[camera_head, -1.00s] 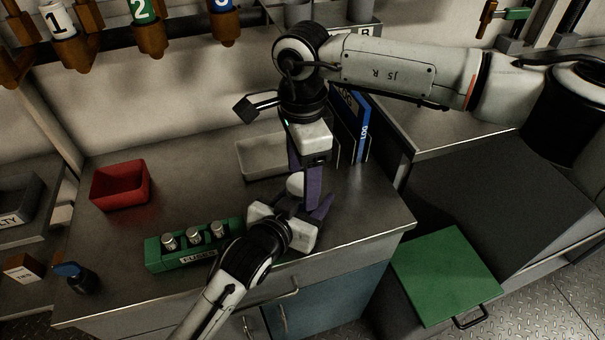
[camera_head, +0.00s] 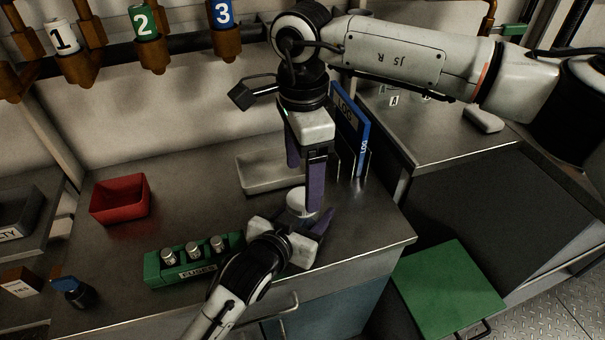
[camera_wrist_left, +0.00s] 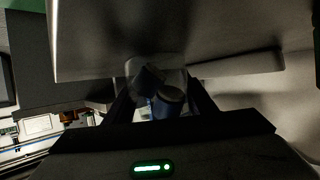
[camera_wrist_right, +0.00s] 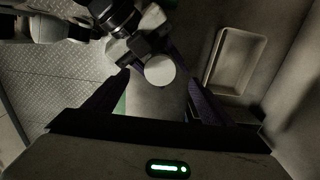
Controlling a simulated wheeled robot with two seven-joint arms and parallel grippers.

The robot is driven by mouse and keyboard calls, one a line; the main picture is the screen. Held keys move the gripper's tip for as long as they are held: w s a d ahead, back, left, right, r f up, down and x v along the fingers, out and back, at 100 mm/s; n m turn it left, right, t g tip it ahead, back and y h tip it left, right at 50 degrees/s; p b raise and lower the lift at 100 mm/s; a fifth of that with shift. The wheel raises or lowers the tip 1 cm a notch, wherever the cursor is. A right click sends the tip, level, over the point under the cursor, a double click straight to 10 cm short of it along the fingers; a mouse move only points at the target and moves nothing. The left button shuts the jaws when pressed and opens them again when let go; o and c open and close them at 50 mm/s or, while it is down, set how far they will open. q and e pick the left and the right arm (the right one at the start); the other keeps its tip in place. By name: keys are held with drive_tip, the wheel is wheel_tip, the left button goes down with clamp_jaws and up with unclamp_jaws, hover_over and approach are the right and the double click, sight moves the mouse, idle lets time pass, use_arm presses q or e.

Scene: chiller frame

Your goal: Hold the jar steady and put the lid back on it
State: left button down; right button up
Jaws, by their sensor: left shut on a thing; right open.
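The white round lid (camera_head: 302,198) sits at the top of the jar, just above my left gripper. In the right wrist view the lid (camera_wrist_right: 160,70) is a pale disc between the spread fingers. I cannot tell if it is fully seated. The jar (camera_wrist_left: 168,104) shows as a blue body in the left wrist view; in the head view my left gripper mostly hides it. My left gripper (camera_head: 307,224) is shut on the jar near the counter's front. My right gripper (camera_head: 304,188) is open, pointing down over the lid, its fingers either side and apart from it.
A green fuse holder (camera_head: 168,276) with several fuses stands left of the jar. A red bin (camera_head: 120,212) is further left, and a grey tray (camera_head: 268,187) lies behind the jar. Blue log binders (camera_head: 352,135) stand right of my right gripper. The counter's middle is clear.

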sight(303, 217)
drive_tip(key=shift+o, duration=0.9)
wheel_tip(303, 217, up, 12)
use_arm(q)
drive_tip(key=c, duration=0.7)
unclamp_jaws()
drive_tip(key=v, duration=1)
drive_tip(key=shift+s+a+p, duration=0.15)
drive_tip(key=shift+p, duration=0.15)
use_arm(e)
drive_tip(key=shift+r, duration=0.3)
